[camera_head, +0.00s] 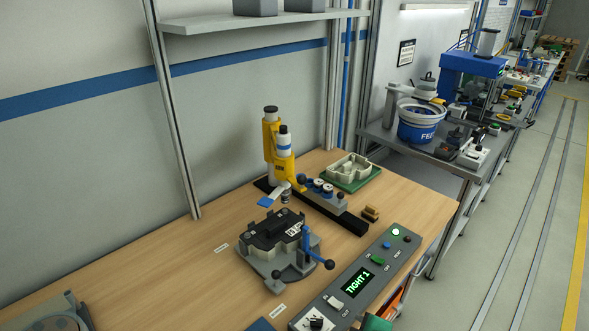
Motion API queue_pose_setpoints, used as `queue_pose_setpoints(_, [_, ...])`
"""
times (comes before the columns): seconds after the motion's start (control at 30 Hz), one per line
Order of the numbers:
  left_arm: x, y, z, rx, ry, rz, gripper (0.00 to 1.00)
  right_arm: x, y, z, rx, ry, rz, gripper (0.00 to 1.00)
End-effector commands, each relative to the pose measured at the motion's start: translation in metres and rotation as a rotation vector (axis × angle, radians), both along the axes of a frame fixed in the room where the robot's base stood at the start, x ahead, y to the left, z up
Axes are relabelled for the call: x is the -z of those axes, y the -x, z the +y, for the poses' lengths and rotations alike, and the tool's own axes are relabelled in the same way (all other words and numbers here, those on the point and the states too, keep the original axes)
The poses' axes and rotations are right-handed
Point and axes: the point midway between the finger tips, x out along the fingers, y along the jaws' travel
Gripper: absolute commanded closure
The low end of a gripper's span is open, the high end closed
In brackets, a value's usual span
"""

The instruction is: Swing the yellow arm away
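The yellow arm (284,171) stands on the wooden bench in the head view, upright beside a taller yellow post with a black cap. Neither gripper is in view.
A control panel (340,309) with a green "TIGHT 1" display lies at the front right. A green tray (352,178) with a pale part sits behind. A shelf (240,23) hangs above. The bench (170,275) left of the fixture is mostly bare.

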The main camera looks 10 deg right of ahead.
Motion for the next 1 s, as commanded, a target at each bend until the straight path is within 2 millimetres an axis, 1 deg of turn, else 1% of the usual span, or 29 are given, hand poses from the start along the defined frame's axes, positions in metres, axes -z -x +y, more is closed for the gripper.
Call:
queue_pose_setpoints(0.03, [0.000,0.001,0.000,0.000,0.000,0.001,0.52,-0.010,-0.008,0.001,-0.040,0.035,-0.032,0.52])
queue_pose_setpoints(0.27, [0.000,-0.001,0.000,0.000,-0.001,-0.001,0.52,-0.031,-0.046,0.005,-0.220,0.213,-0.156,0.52])
queue_pose_setpoints(0.47, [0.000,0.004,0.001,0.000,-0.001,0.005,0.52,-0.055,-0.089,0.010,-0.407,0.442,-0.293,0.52])
queue_pose_setpoints(0.57, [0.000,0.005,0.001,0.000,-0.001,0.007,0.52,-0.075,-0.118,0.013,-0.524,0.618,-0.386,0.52])
queue_pose_setpoints(0.6, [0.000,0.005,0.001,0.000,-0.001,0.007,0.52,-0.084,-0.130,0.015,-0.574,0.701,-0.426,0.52])
queue_pose_setpoints(0.67, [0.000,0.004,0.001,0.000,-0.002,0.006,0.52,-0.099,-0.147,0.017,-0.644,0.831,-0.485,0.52])
queue_pose_setpoints(0.8, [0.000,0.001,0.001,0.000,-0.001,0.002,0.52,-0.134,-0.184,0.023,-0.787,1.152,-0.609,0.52])
queue_pose_setpoints(0.9, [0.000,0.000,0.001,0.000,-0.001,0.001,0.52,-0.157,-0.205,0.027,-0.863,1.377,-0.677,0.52])
queue_pose_setpoints(1.0, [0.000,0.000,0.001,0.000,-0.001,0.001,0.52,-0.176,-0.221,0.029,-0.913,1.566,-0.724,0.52])
